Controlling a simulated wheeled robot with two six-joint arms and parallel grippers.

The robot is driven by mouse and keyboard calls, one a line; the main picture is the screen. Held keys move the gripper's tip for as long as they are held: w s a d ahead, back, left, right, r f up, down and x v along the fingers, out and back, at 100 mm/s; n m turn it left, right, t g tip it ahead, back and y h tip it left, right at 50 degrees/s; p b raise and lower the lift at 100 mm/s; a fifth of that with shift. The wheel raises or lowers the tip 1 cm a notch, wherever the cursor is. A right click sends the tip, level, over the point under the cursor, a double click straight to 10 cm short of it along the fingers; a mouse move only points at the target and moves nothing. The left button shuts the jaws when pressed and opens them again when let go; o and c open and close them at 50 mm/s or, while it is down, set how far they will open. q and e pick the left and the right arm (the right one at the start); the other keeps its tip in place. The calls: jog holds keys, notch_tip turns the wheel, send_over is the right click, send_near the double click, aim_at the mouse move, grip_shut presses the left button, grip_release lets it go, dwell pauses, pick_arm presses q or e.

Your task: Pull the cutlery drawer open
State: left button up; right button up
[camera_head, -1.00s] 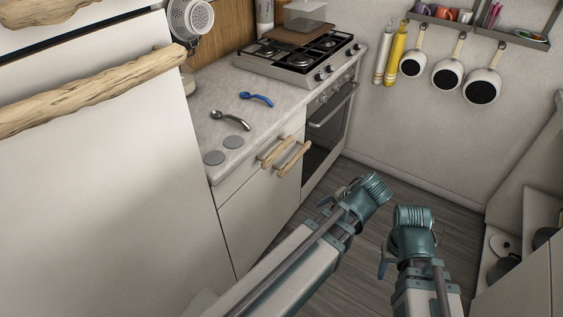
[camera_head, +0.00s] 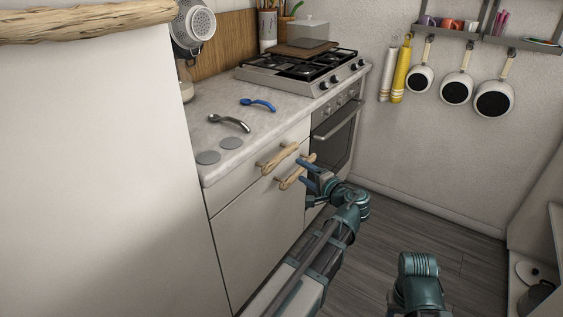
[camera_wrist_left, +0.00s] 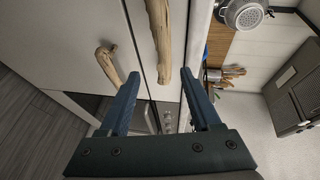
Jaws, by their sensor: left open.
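The cutlery drawer (camera_head: 245,172) is the upper front under the counter and looks shut. Its driftwood handle (camera_head: 279,158) also shows in the left wrist view (camera_wrist_left: 160,40), upright ahead of the gap between my fingers. A second driftwood handle (camera_head: 292,178) belongs to the door below; it appears left of my fingers in the left wrist view (camera_wrist_left: 108,66). My left gripper (camera_head: 307,174) is open and empty, close to the handles' right ends and apart from the drawer handle. My right arm shows at the bottom; its fingers are mostly out of frame.
The counter (camera_head: 215,105) holds a blue spoon (camera_head: 258,104) and a dark metal spoon (camera_head: 229,122). A stove (camera_head: 300,72) with an oven (camera_head: 333,138) stands to the right. A tall white cabinet front (camera_head: 90,150) fills the left. The floor (camera_head: 400,225) between is clear.

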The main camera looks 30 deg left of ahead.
aim_at(284, 160)
pick_arm(q)
jog(key=b+x, duration=0.2)
jog(key=x, duration=1.1)
grip_shut()
dwell(1.1)
